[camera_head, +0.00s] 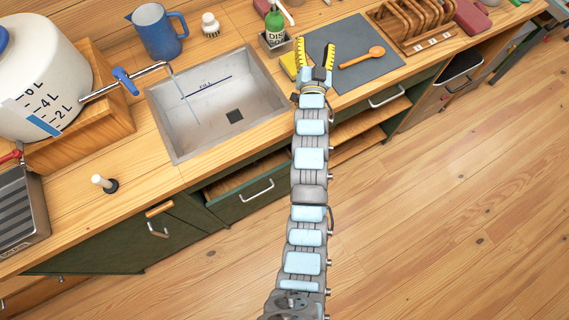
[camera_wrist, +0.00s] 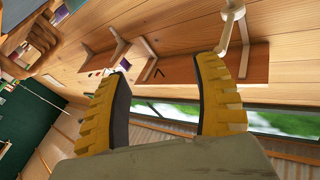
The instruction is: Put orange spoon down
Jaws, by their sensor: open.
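An orange wooden spoon (camera_head: 362,58) lies on the dark grey mat (camera_head: 385,72) on the counter, its bowl toward the right. My gripper (camera_head: 316,45) is over the left part of the mat, to the left of the spoon and apart from it. Its yellow fingers are open with nothing between them. In the wrist view, my gripper's fingers (camera_wrist: 168,88) are spread apart and empty, and the spoon is not seen there.
A sink (camera_head: 215,100) is left of my gripper, with a yellow sponge (camera_head: 289,66) at the mat's left edge. A green soap bottle (camera_head: 274,25) stands behind. A wooden rack (camera_head: 418,25) is right of the mat. A blue pitcher (camera_head: 157,33) stands behind the sink.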

